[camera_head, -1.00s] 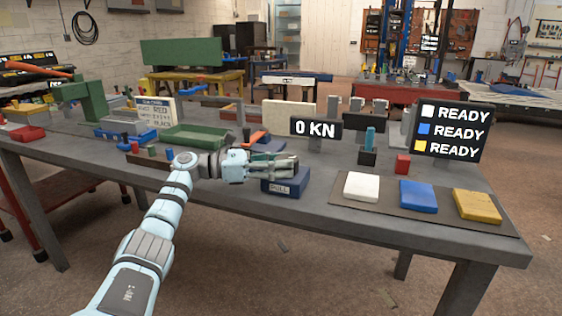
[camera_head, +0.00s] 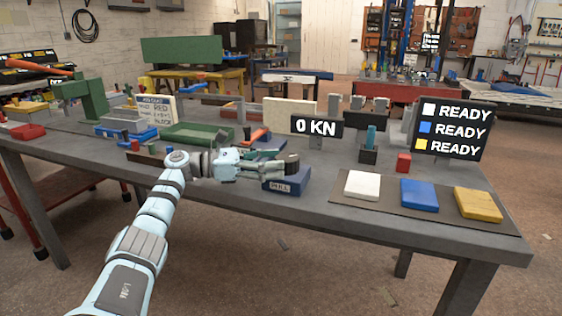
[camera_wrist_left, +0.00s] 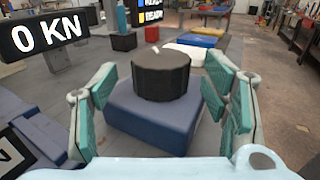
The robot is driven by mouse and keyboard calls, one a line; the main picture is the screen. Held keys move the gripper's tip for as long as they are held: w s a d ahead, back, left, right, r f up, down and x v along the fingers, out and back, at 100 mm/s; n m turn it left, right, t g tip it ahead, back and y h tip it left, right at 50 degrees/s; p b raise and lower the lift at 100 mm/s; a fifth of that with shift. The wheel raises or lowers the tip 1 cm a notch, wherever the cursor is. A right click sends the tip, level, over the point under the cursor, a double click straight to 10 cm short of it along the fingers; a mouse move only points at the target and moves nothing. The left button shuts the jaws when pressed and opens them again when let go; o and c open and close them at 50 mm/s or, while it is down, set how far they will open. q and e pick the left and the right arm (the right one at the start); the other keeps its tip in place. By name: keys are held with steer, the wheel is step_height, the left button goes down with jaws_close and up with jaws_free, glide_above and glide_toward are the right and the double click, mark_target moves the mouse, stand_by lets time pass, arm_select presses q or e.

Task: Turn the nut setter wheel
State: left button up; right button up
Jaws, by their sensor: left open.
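The wheel (camera_wrist_left: 160,76) is a dark, ribbed round knob with a white mark on its top. It sits on a blue block (camera_wrist_left: 150,120) in the left wrist view. In the head view the blue block (camera_head: 288,184), with a small label on its front, is near the front edge of the bench; my gripper hides the wheel there. My left gripper (camera_head: 284,167) is open just at the wheel. In the left wrist view its teal-padded fingers (camera_wrist_left: 162,74) stand on either side of the wheel with visible gaps. My right gripper is not in view.
A 0 KN display (camera_head: 316,126) stands behind the block. To the right are white (camera_head: 362,185), blue (camera_head: 419,195) and yellow (camera_head: 478,204) pads on a dark mat, below a READY panel (camera_head: 450,130). A green tray (camera_head: 190,134) lies to the left.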

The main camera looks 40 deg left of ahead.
arm_select(q)
steer(key=v, duration=0.5)
steer(key=shift+s+a, duration=0.15)
